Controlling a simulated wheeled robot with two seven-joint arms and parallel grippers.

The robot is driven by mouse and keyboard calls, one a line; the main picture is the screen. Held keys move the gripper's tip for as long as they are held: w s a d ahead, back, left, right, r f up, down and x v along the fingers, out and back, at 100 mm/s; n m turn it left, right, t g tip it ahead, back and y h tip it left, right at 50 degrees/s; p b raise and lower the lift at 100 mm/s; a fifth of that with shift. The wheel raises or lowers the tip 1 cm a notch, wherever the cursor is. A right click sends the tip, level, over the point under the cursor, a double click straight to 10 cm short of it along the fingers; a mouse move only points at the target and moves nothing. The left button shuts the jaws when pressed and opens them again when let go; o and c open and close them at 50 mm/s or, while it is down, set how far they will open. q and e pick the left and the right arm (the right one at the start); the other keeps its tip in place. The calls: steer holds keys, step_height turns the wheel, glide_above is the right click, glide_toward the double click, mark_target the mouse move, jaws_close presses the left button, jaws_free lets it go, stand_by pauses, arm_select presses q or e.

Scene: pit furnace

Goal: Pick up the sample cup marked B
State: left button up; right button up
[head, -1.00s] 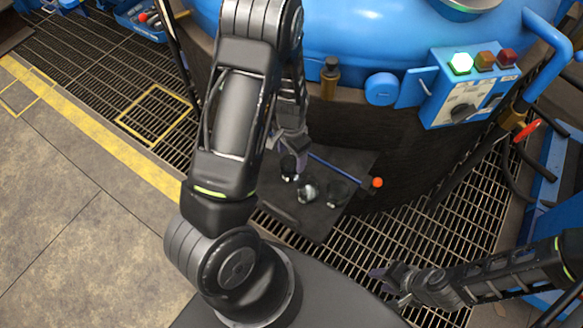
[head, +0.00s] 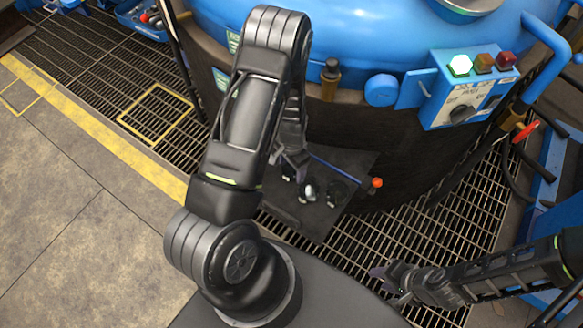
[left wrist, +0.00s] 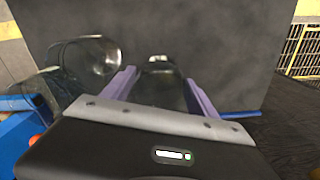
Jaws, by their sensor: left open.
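Three small dark glassy sample cups stand on a dark tray (head: 298,215) in front of the furnace: a left one (head: 288,172), a middle one (head: 308,192) with a bright shine, and a right one (head: 336,194). No letter is readable on any of them. My left gripper (head: 297,166) is open at the left cup and partly hides it. In the left wrist view its two purple fingers (left wrist: 160,80) stand either side of a dark cup (left wrist: 160,95). Contact cannot be told. My right gripper (head: 384,274) is apart at the lower right, its jaw gap unclear.
The blue furnace (head: 350,35) rises behind; a control box (head: 465,88) hangs to the right.

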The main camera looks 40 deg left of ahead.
arm_select(q)
steer(key=shift+c, duration=0.6)
steer(key=c, duration=1)
step_height(320, 180, up, 10)
steer(key=shift+b, duration=0.35)
stand_by(0.7)
